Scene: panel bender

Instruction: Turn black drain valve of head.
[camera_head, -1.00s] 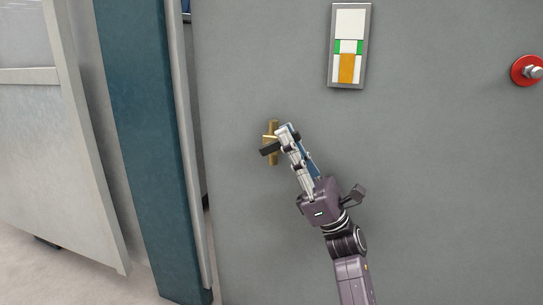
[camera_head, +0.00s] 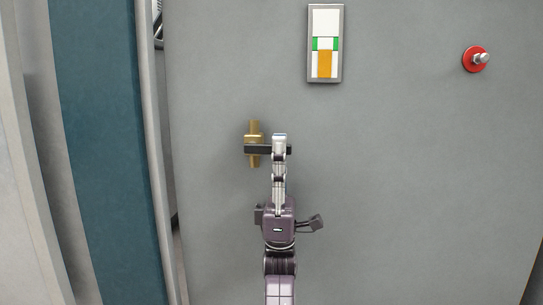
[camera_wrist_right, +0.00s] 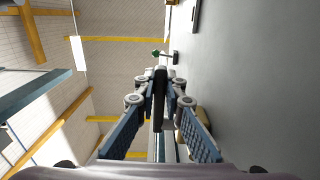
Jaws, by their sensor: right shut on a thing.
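The drain valve is a brass body (camera_head: 253,131) standing upright on the grey machine panel, with a black handle (camera_head: 256,149) across it. The handle lies about level, reaching to the right of the brass body. My right gripper (camera_head: 279,143) comes up from below and is shut on the right part of the handle, its fingers covering some of it. In the right wrist view the black handle (camera_wrist_right: 160,86) sits between the two blue-padded fingers (camera_wrist_right: 160,100). My left gripper is not in view.
The grey panel (camera_head: 400,180) is flat and mostly clear. A label plate (camera_head: 325,43) and a red-ringed metal fitting (camera_head: 475,59) are higher up to the right. A teal machine column (camera_head: 105,140) stands at left. A green-tipped part (camera_wrist_right: 156,53) shows in the wrist view.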

